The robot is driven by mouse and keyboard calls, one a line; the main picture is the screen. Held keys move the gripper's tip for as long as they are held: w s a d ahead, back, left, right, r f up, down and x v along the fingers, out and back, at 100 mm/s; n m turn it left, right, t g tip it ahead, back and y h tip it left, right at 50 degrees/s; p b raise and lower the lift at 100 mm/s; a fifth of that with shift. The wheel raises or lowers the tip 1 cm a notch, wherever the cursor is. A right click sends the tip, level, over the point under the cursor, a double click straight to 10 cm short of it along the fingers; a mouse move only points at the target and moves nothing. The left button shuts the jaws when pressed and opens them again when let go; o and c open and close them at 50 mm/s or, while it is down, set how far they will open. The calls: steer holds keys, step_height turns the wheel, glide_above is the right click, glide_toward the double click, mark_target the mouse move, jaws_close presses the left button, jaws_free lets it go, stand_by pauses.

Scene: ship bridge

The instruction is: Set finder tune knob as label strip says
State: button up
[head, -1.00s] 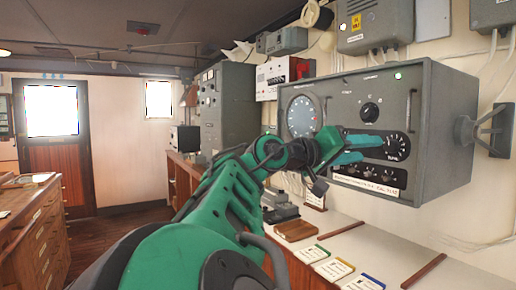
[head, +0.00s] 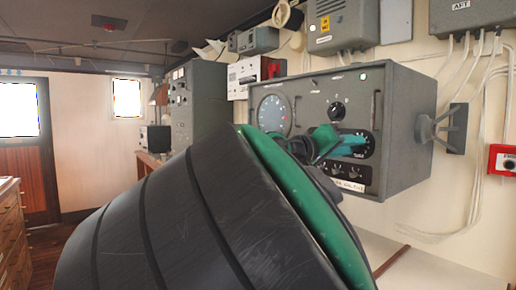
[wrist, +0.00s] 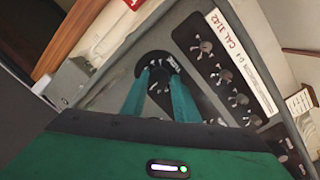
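The grey finder set (head: 398,140) hangs on the right wall, with a round dial and knobs on its front. The tune knob (wrist: 160,72), on a dark round scale, shows in the wrist view between my two teal fingertips. My gripper (head: 345,143) is at this scale (head: 366,144) in the head view and partly covers it. The fingers stand apart, one on each side of the knob; I cannot tell whether they touch it. The knob's pointer setting is not readable.
Several small knobs (wrist: 224,77) sit in a row between the tune knob and the label strip. A bracket (head: 440,128) holds the set at its right side. A red wall box (head: 502,162) and cables are farther right. A bench top (head: 400,262) lies below.

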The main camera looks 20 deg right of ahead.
steer(key=c, duration=0.4)
steer(key=shift+f+n, duration=0.15)
steer(key=shift+n, duration=1.05)
steer(key=o, duration=1.1)
steer(key=shift+w+f, duration=0.1)
steer(key=shift+w, duration=0.05)
steer(key=shift+a, duration=0.15)
steer(key=v, duration=1)
steer(key=shift+a, duration=0.3)
